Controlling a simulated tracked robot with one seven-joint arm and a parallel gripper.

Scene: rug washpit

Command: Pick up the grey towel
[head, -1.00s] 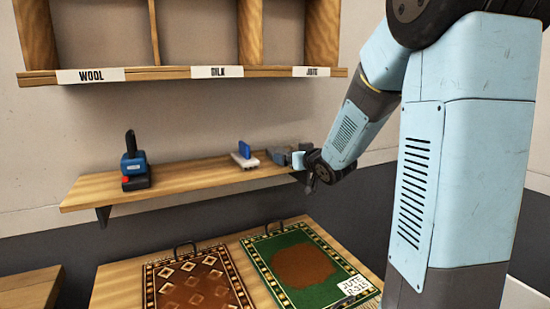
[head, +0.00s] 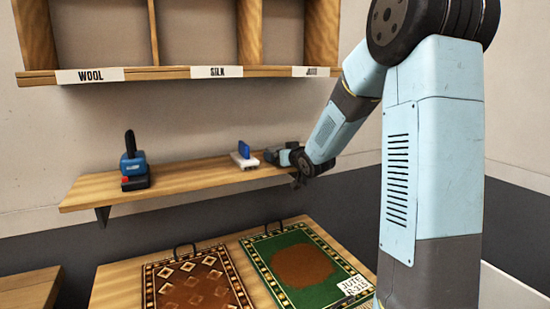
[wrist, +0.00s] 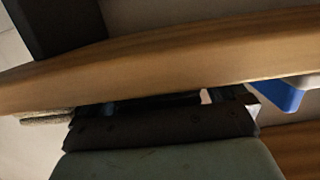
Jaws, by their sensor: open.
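A grey, rough-textured piece that looks like the folded grey towel (wrist: 46,117) shows at the left edge of the wrist view, just beyond the wooden shelf edge. I cannot make it out in the head view, where my arm covers the right end of the shelf. My gripper (head: 272,156) is at the right part of the wall shelf (head: 190,180), just right of a white and blue item (head: 243,156). In the wrist view the shelf edge crosses in front, and the open fingers (wrist: 170,100) are partly hidden. Nothing is seen between them.
A blue tool with a black handle (head: 133,165) stands on the shelf's left part. Labelled cubbies (head: 200,74) hang above. Below, a brown rug (head: 195,285) and a green rug (head: 305,268) lie on a table. The shelf between the blue tool and white item is clear.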

